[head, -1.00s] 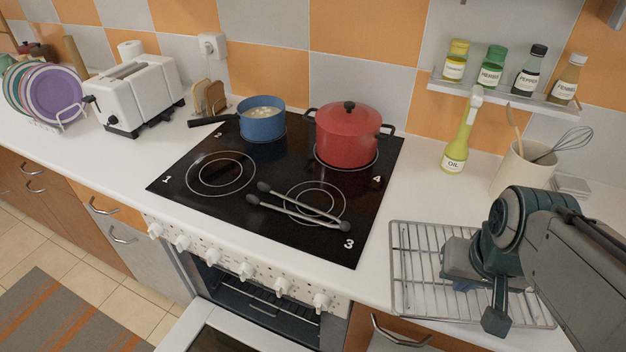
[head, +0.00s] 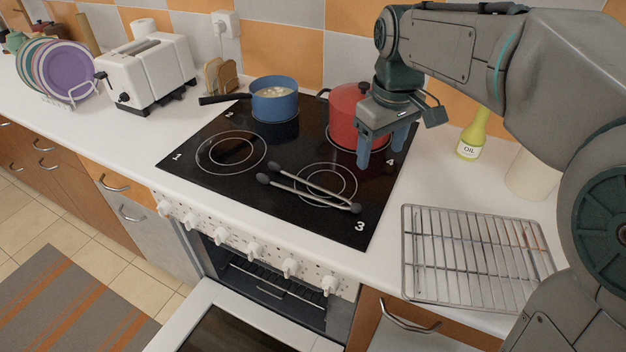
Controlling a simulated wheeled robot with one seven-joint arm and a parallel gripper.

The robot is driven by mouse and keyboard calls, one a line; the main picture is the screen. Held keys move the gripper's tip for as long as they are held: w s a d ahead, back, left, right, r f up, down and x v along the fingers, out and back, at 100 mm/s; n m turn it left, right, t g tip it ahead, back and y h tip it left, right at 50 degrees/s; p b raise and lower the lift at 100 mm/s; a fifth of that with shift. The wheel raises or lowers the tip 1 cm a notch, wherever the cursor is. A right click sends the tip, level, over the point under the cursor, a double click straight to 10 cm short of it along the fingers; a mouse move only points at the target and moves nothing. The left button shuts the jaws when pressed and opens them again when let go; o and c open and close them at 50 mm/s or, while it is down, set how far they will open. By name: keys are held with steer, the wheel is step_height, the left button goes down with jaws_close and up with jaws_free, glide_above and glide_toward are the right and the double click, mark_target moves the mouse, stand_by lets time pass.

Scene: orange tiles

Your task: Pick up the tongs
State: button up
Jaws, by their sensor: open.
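The tongs (head: 312,190) are grey with dark rounded tips. They lie on the black cooktop (head: 212,180), across the front right burner ring near the number 3. My gripper (head: 379,158) is open and points down in front of the red pot (head: 345,112). It is above and to the right of the tongs, apart from them, and its fingers look empty. My gripper and arm hide part of the red pot.
A blue pan (head: 273,104) with food stands at the back of the cooktop. A wire rack (head: 470,255) lies on the counter to the right, with an oil bottle (head: 472,135) behind. The oven door (head: 235,315) hangs open below.

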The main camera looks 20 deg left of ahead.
mark_target(306, 182)
steer(key=w+a+f+n+g+b, duration=0.15)
steer(key=a+n, duration=0.45)
steer(key=a, duration=0.9)
steer(key=shift+t, duration=0.25)
steer(key=f, duration=1.3)
steer(key=shift+w+f, duration=0.25)
steer(key=shift+w, duration=0.05)
steer(key=c, duration=1.1)
